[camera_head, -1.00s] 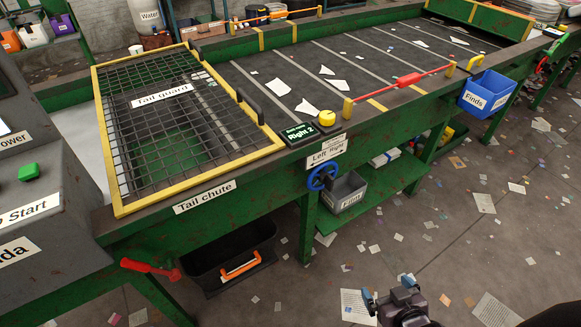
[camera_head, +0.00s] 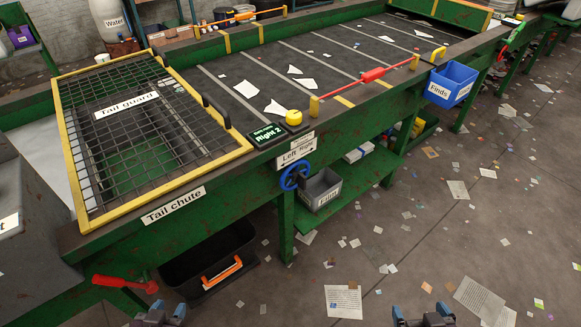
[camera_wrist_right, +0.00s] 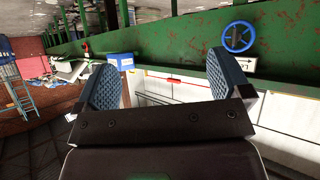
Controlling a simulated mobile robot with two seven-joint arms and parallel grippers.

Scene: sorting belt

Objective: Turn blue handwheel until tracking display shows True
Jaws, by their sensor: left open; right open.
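The blue handwheel (camera_head: 294,177) is mounted on the front of the green conveyor frame, below the "Left Right" label (camera_head: 297,150). It also shows in the right wrist view (camera_wrist_right: 239,37), at the upper right. The tracking display (camera_head: 266,135) on the belt's edge reads "Right 2". My left gripper (camera_head: 158,312) is at the bottom edge, open and empty, well below and left of the wheel. My right gripper (camera_head: 423,314) is at the bottom edge, lower right of the wheel. In the right wrist view its two blue fingers (camera_wrist_right: 165,80) are apart with nothing between them.
A yellow button (camera_head: 294,118) sits beside the display. A grey bin (camera_head: 320,188) stands right of the wheel, and a blue "Finds" bin (camera_head: 451,84) hangs further right. A red lever (camera_head: 125,283) sticks out at lower left, near a black crate (camera_head: 205,262). Littered floor lies in front.

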